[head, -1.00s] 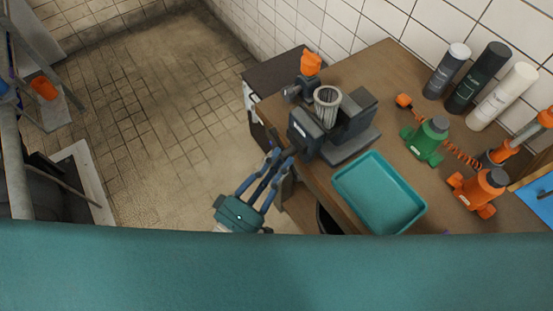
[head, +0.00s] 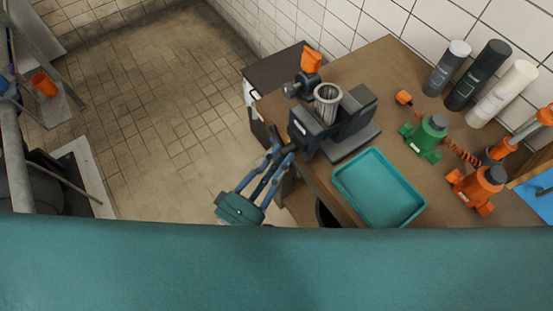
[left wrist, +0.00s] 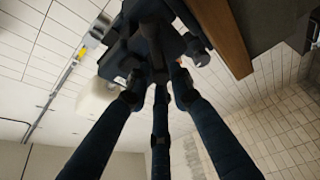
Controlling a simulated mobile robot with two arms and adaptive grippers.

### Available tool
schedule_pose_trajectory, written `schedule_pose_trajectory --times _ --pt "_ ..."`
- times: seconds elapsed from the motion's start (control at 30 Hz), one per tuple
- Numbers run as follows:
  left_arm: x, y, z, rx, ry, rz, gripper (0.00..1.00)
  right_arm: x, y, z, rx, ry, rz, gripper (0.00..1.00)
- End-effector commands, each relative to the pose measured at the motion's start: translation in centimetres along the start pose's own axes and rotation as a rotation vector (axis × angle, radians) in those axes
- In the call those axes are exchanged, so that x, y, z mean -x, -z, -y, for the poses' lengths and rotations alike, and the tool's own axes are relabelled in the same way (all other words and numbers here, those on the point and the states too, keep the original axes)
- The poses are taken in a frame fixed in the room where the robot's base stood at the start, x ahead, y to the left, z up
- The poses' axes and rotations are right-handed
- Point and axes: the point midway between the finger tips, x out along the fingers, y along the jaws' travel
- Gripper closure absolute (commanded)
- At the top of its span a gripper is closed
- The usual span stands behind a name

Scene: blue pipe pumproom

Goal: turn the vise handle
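The dark grey vise (head: 360,117) stands at the near left edge of the brown workbench, with a ribbed grey cylinder (head: 327,102) at its top. My left gripper (head: 281,152) has its three blue fingers pointing up and right at the front of the vise, where the handle is. The left wrist view shows the fingertips (left wrist: 158,84) close around the dark handle parts (left wrist: 198,55) under the vise. The fingertips overlap the handle, so I cannot tell whether they are clamped on it. My right gripper is not in view.
A teal tray (head: 380,188) lies right of the vise. An orange-topped tool (head: 310,64) is behind the vise. The tiled floor (head: 165,120) at left is clear.

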Motion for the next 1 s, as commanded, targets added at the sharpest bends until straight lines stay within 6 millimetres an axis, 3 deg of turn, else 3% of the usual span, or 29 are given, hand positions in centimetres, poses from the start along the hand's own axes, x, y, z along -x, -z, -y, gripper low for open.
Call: schedule_pose_trajectory --times 0.1,0.77,1.0 --pt "-0.5 0.3 -0.7 -0.002 -0.017 -0.007 0.62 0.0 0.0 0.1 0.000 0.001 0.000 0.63" --pt "-0.1 0.1 -0.1 -0.002 -0.002 0.001 0.62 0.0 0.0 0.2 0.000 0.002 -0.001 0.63" --pt "2.5 0.0 0.1 -0.004 0.002 0.003 0.62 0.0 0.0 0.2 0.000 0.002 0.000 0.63"
